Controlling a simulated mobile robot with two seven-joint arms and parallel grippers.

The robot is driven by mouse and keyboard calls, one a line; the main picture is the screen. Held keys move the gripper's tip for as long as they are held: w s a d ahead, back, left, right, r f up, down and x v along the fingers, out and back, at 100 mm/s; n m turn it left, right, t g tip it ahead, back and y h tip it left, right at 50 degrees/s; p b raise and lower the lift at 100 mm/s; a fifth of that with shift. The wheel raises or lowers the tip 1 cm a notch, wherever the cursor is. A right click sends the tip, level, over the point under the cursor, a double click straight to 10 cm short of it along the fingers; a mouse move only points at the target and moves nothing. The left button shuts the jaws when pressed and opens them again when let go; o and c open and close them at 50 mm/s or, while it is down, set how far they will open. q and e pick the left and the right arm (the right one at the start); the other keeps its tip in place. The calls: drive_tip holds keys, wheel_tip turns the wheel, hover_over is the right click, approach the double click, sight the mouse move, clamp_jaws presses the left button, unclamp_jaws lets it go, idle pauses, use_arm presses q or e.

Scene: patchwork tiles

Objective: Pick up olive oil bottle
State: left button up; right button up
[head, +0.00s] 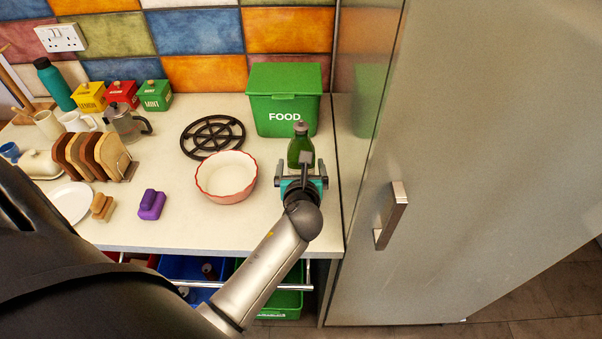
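The olive oil bottle (300,147), dark green with a dark cap, stands upright on the counter in front of the green FOOD bin. Its lower part is hidden behind my gripper. My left gripper (304,177) is just on the near side of the bottle, its two fingers spread wide apart. I cannot tell whether the bottle is between the fingers or just beyond them. My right gripper is not in view.
The FOOD bin (284,103) stands close behind the bottle. A red-rimmed bowl (227,178) is left of the gripper, with a black trivet (212,136) behind it. A tall fridge (470,170) bounds the right side. An open drawer (215,284) lies below the counter edge.

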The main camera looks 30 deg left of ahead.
use_arm(q)
drive_tip(key=shift+w+a+f, duration=0.2)
drive_tip(key=shift+w+a, duration=0.1)
drive_tip(key=shift+w, duration=0.15)
drive_tip(key=shift+c, duration=0.4)
clamp_jaws()
drive_tip(key=shift+r, duration=0.1)
idle(0.3)
